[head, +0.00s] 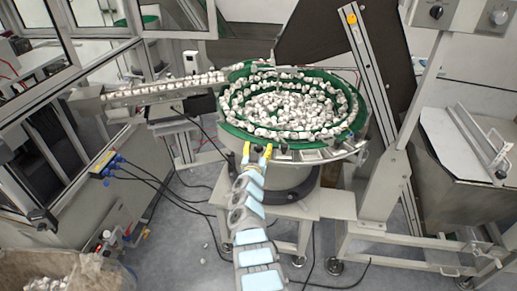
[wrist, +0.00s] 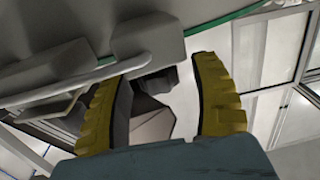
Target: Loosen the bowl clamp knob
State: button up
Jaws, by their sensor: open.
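The bowl feeder (head: 235,132) has a green-rimmed bowl full of white caps. My gripper (head: 257,152) is at its near lower rim, with its yellow fingers open and pointing at the bowl's side. In the wrist view my gripper (wrist: 168,78) has a finger on either side of a dark knob-like piece (wrist: 156,82), which looks like the clamp knob. It lies between the fingers, nearer the left one. I cannot tell whether either finger touches it. In the head view my fingers largely hide that spot.
A linear track (head: 150,92) with caps runs left from the bowl. A slanted metal post (head: 385,150) stands right of the bowl. The feeder stands on a light table (head: 335,205). A grey bin (head: 455,165) is at the right. Black cables cross the floor at left.

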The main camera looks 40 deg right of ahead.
grip_shut()
jog(key=shift+f, duration=0.1)
